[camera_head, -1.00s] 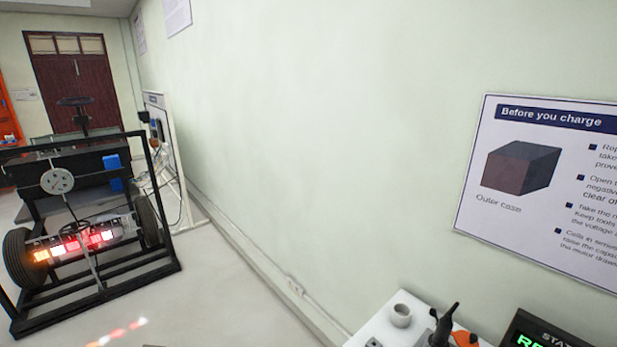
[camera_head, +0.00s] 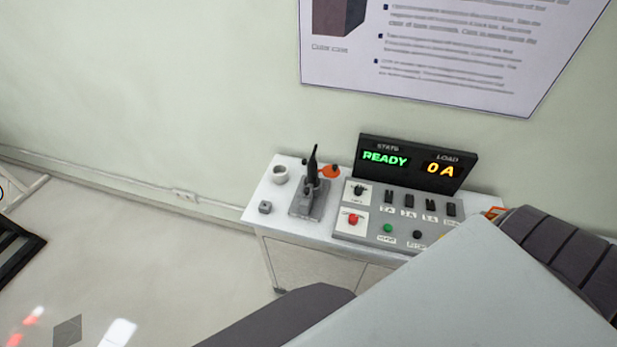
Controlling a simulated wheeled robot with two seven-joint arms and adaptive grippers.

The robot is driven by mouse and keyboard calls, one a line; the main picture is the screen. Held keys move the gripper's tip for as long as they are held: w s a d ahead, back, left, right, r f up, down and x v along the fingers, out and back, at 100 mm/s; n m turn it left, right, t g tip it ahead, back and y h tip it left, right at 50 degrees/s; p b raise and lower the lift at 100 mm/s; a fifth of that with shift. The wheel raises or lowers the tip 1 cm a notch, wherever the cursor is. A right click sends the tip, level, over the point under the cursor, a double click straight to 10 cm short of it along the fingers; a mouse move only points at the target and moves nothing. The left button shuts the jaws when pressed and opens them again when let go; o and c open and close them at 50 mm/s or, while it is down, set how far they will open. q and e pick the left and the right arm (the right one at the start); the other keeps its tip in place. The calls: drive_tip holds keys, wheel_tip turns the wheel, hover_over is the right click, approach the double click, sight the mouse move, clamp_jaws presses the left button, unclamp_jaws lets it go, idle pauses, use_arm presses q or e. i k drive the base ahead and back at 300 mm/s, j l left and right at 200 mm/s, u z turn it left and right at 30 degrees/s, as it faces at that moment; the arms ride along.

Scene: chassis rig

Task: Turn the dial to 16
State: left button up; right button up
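The control panel (camera_head: 375,226) lies on a white table against the wall. A dark knob (camera_head: 358,190) sits on a white plate at its upper left and looks like a dial; its marks are too small to read. A display (camera_head: 416,164) behind the panel shows green "READY" under STATE and orange "0 A" under LOAD. Neither of my grippers shows. Large grey and dark parts, probably my own arm, fill the lower right and cover the panel's right front corner.
The panel also has a red button (camera_head: 352,219), a green button (camera_head: 387,228), a black button (camera_head: 416,234) and several dark switches. Left of it on the white table (camera_head: 262,207) stand a black lever device (camera_head: 311,190), a white cup (camera_head: 280,174) and a small grey block (camera_head: 265,207).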

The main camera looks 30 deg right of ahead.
sight(357, 191)
drive_tip(key=z, duration=1)
